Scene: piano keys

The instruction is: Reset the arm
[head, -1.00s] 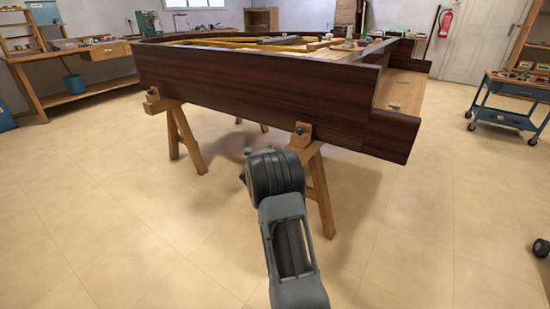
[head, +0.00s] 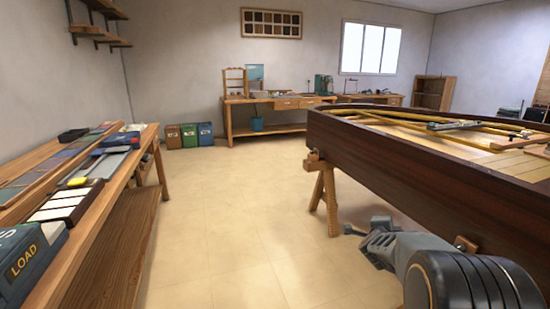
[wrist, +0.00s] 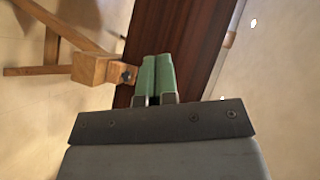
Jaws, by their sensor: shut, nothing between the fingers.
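My arm (head: 450,275) reaches from the lower right of the head view, bent low beside the piano case. In the wrist view my gripper (wrist: 154,60) shows two green fingers pressed together with nothing between them. Behind the fingers is the dark wooden side of the piano case (wrist: 182,35). A wooden block of the trestle (wrist: 95,68) with a dark bolt sits just left of the fingertips. I cannot tell whether the fingers touch the case or the block. The piano case (head: 420,165) also shows at the right of the head view.
A long workbench (head: 100,215) at the left holds a small frame with white keys (head: 65,203) and a box marked LOAD (head: 28,265). Several bins (head: 188,136) and a bench (head: 268,128) stand at the back wall. The middle floor (head: 235,220) is clear.

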